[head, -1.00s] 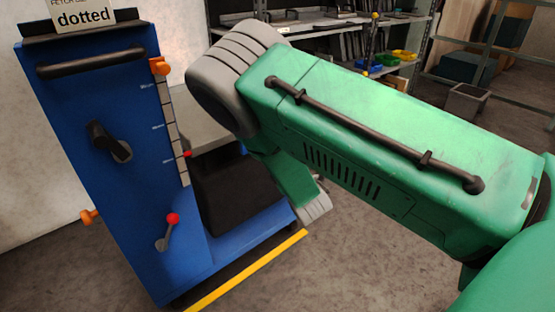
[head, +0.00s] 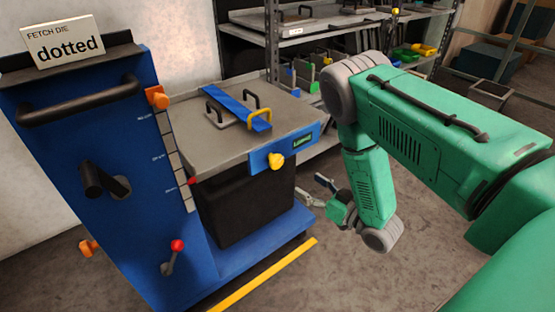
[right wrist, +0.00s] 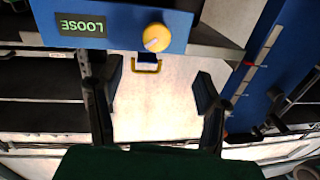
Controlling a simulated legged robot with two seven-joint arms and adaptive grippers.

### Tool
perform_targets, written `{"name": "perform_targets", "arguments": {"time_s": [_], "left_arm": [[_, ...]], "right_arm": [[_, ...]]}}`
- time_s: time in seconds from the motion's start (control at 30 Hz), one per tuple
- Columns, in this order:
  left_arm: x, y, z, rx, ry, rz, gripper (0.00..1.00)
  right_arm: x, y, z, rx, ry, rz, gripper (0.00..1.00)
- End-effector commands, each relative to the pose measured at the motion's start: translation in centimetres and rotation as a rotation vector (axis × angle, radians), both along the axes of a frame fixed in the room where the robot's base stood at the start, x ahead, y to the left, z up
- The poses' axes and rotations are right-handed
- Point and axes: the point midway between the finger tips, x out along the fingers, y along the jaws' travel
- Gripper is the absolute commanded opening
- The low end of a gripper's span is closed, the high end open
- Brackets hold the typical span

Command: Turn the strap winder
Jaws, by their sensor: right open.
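The strap winder is a yellow knob (head: 276,161) on the blue front panel of the grey cart top. A small dark display (head: 302,141) sits beside it. In the right wrist view the knob (right wrist: 156,37) is at the top, and the display (right wrist: 82,26) reads LOOSE in green. A blue strap (head: 232,104) crosses a plate with handles on the cart top. My right gripper (head: 317,191) is low and right of the knob, apart from it. Its two fingers are spread and empty in the right wrist view (right wrist: 158,92). My left gripper is out of view.
A blue column (head: 120,190) with a black crank, a red-tipped lever (head: 177,246) and a "dotted" sign (head: 62,42) stands at left. Shelves with coloured bins (head: 412,53) stand behind. Open floor lies right of the yellow floor stripe (head: 265,275).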

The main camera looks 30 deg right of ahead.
Motion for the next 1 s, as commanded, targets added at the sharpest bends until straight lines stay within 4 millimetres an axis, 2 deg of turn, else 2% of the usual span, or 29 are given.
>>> {"name": "perform_targets", "arguments": {"time_s": [0.13, 0.3, 0.47, 0.7, 0.83, 1.0], "left_arm": [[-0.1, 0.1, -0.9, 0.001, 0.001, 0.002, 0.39], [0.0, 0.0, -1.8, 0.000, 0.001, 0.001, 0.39], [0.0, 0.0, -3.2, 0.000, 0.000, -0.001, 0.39], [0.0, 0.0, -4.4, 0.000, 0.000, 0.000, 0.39], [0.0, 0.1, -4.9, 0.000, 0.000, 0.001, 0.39], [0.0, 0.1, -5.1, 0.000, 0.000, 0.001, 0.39]], "right_arm": [[1.1, -0.2, -0.8, 0.003, 0.005, 0.005, 0.61], [2.5, -0.5, -0.9, 0.011, -0.010, 0.008, 0.61], [5.2, 0.2, -0.9, 0.010, -0.011, 0.009, 0.61], [10.0, 1.7, -0.2, 0.002, -0.013, 0.003, 0.61], [11.8, 2.0, -0.3, 0.004, -0.012, 0.003, 0.61], [13.0, 1.6, -0.5, 0.011, -0.009, 0.000, 0.61]]}}
